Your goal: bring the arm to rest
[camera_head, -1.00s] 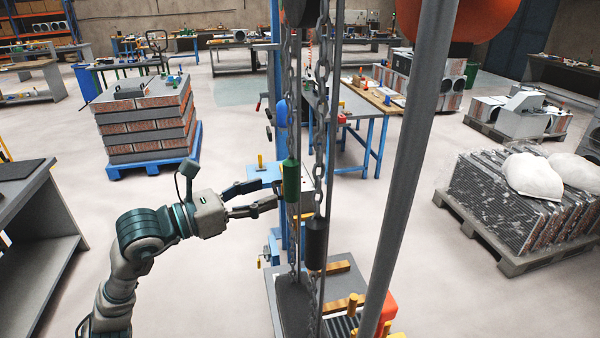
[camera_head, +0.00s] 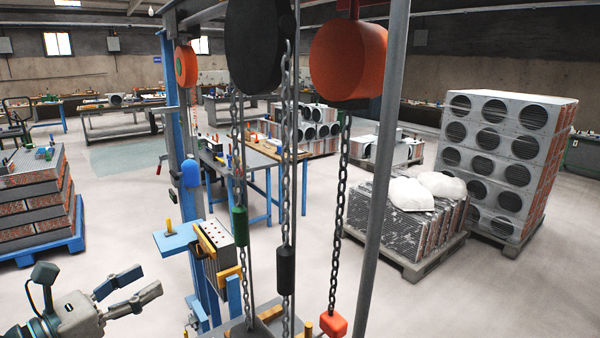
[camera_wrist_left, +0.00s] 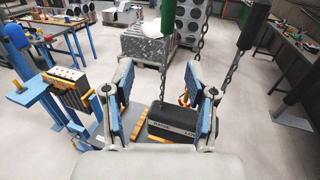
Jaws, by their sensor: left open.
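My left gripper (camera_head: 149,281) is at the lower left of the head view, with its two blue-grey fingers spread and nothing between them. It points right, toward the blue machine frame (camera_head: 176,130), and appears apart from it. In the left wrist view, both fingers of the gripper (camera_wrist_left: 158,72) stand wide apart at either side. A dark block with white lettering (camera_wrist_left: 172,124) shows beyond and between them. Most of my left arm is cut off by the head view's edge. My right arm is not in view.
Chains carry a green cylinder (camera_head: 239,226), a black cylinder (camera_head: 286,271) and a red block (camera_head: 333,324) right of the gripper. A blue plate (camera_head: 174,240) juts from the frame. A pallet stack (camera_head: 30,205) stands left. Open floor (camera_head: 120,215) lies between.

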